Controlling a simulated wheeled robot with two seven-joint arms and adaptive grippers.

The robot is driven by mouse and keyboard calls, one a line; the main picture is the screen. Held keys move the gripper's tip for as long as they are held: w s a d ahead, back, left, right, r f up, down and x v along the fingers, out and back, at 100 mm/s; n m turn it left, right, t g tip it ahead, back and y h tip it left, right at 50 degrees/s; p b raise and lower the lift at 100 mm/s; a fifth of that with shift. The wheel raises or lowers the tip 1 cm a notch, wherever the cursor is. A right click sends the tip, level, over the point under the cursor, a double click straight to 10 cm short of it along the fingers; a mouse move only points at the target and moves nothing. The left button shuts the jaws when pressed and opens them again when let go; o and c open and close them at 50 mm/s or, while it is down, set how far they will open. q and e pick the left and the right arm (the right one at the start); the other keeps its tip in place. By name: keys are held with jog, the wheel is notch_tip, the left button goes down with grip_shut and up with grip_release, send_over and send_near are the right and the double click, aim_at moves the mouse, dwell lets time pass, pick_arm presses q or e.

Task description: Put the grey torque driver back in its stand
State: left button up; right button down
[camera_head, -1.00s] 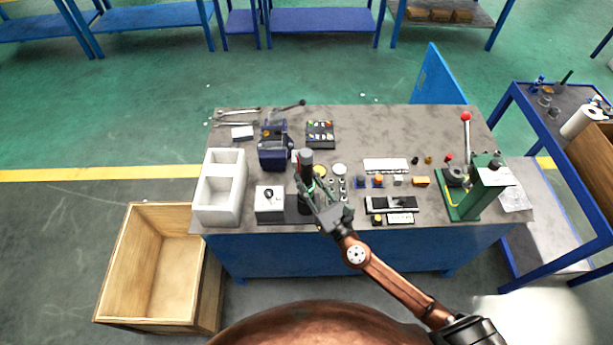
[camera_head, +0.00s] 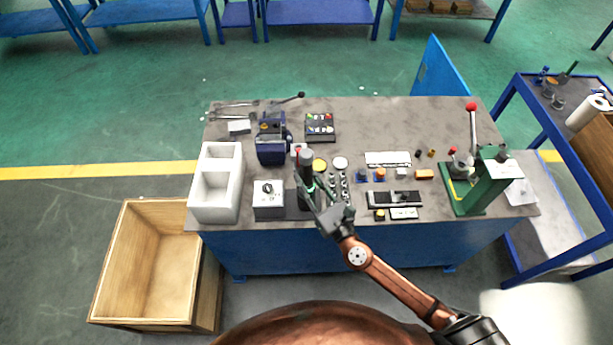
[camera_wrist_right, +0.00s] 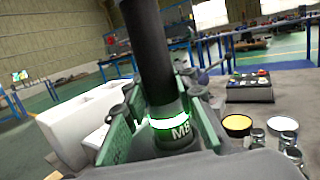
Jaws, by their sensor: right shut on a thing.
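The grey torque driver (camera_head: 306,166) stands roughly upright near the front edge of the bench, with a dark cylindrical body. In the right wrist view the driver (camera_wrist_right: 152,55) has a glowing green-white band and an "M8" mark low on it. My right gripper (camera_head: 307,192) is shut around its lower part; the green fingers also show on both sides of it in the wrist view (camera_wrist_right: 162,122). A dark base plate (camera_head: 292,211), perhaps the stand, lies beside and under the driver. The driver's lower end is hidden, so I cannot tell whether it is seated. My left gripper is not in view.
A light box with a knob (camera_head: 268,205) is just left of the driver, then a white two-compartment bin (camera_head: 216,208). A blue vise (camera_head: 271,152) stands behind. Small metal parts (camera_head: 333,182) are close on the right. A green press (camera_head: 484,188) stands far right.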

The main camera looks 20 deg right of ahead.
aim_at(310, 184)
jog(key=shift+f, duration=0.25)
jog(key=c, duration=1.7)
grip_release()
jog(key=shift+r, duration=0.1)
jog(key=shift+c, duration=0.2)
jog(key=shift+o, duration=1.1)
jog(key=shift+f, duration=0.25)
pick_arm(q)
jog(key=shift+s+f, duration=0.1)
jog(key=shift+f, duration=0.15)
pick_arm(e)
jog(key=shift+s, duration=0.1)
jog(key=shift+b+v, duration=1)
jog(key=shift+v, duration=1.15)
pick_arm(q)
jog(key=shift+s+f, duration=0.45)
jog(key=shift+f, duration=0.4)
pick_arm(e)
jog(key=shift+s+d, duration=0.1)
jog(key=shift+s, duration=0.15)
